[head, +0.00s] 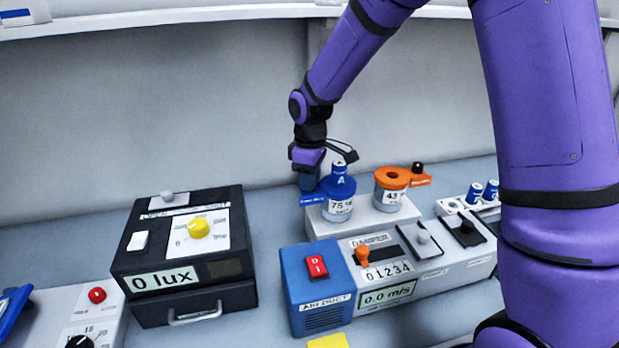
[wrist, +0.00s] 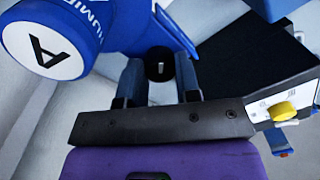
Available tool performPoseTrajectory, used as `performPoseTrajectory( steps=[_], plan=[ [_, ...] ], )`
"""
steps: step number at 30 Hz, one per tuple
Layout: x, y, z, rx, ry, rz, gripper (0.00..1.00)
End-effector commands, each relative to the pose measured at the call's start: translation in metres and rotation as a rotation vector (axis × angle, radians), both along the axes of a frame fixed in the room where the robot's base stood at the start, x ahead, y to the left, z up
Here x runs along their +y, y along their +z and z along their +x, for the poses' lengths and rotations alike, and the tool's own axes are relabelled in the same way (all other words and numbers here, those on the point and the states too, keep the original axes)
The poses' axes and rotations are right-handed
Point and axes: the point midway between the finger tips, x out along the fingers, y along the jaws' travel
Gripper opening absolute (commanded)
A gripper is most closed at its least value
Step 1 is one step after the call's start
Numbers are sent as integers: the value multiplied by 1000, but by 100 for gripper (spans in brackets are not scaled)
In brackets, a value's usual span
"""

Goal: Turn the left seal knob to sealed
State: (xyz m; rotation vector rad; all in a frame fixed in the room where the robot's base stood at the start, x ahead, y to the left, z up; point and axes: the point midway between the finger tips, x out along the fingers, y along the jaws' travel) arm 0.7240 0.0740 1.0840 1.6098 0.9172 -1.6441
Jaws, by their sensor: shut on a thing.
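My gripper (head: 308,184) reaches down at the left side of the blue-lidded jar (head: 338,208), which reads 75. In the wrist view, the gripper's two fingers (wrist: 158,72) stand on either side of the black left seal knob (wrist: 158,62), which has a short white mark on top. The fingers are shut on this knob. The knob sits on a blue side arm (head: 313,200) of the jar's lid. In the head view my fingers hide the knob, and I cannot read its setting. The blue cap marked A (wrist: 45,48) is close by at the upper left of the wrist view.
An orange-lidded jar (head: 392,196) with its own black knob (head: 418,167) stands to the right on the same white block (head: 365,226). A black lux box (head: 185,262) is at the left, and a damper unit (head: 385,268) is in front. Blank wall lies behind.

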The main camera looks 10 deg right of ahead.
Motion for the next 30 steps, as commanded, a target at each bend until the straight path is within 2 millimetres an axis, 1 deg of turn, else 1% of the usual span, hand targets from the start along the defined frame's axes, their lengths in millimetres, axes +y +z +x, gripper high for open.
performPoseTrajectory(
  steps=[2,3,5,6,14,17,20,30],
  plan=[
    [0,0,0,0,0,0,7],
    [0,0,0,0,0,0,40],
    [0,0,0,0,0,0,54],
    [0,0,0,0,-1,0,56],
    [0,1,0,0,-1,0,56],
    [0,7,1,-3,-2,1,56],
    [-1,20,1,-3,-2,1,56],
    [-2,82,3,-4,-1,1,56]
  ],
)
